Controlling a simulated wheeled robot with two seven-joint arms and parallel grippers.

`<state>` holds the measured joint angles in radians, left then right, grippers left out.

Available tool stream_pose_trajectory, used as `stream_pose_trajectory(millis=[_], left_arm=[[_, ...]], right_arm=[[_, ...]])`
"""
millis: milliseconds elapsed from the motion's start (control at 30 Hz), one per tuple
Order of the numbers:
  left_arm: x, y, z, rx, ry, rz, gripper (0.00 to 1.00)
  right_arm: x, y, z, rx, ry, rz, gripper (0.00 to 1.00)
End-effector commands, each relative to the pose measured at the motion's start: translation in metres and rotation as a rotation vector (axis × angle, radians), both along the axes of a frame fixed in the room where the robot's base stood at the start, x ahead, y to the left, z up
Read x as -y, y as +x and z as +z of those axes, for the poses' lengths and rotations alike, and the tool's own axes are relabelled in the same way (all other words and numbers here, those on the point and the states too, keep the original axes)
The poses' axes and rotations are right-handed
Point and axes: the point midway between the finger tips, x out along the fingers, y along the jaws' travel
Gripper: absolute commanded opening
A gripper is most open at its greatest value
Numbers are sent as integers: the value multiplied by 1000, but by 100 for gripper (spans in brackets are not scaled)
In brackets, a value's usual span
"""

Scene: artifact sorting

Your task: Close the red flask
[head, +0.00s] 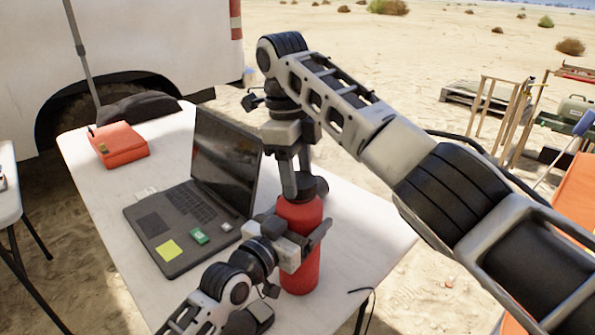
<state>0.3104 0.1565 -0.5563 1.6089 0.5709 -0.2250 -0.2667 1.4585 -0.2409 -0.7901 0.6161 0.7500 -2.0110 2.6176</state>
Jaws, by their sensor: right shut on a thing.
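The red flask (299,276) stands upright near the front right edge of the white table. Its black cap (319,188) is at the top of the flask; I cannot tell whether it is seated or slightly above the neck. My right gripper (298,184) points down from above and is shut on the black cap, its fingers hiding part of it. My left gripper (302,243) comes in from the lower left, with its fingers around the flask's body, and looks shut on it. The fingers hide the middle of the flask.
An open laptop (165,224) with a yellow note (169,250) and a small green item (199,236) lies left of the flask. A red case (119,145) sits at the table's (376,222) far left. The table right of the flask is mostly clear.

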Motion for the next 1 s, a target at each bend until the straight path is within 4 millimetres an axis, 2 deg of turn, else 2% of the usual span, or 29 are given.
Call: stream_pose_trajectory(millis=[100, 200, 533, 567, 633, 900, 1000], left_arm=[[0, 0, -2, -3, 3, 0, 15], [0, 0, -2, -3, 3, 0, 15], [0, 0, -2, -3, 4, 1, 15], [0, 0, -2, -3, 4, 1, 15], [0, 0, -2, -3, 4, 1, 15], [0, 0, -2, -3, 4, 0, 15], [0, 0, -2, -3, 4, 0, 15]], right_arm=[[0, 1, 1, 0, 1, -242, 32], [1, 1, 1, 1, 0, -354, 32], [1, 2, 1, 3, -1, -396, 32], [1, 2, 1, 3, -1, -395, 55], [1, 2, 1, 3, -1, -395, 74], [1, 2, 1, 3, -1, -393, 74], [1, 2, 9, 6, -2, -392, 74]])
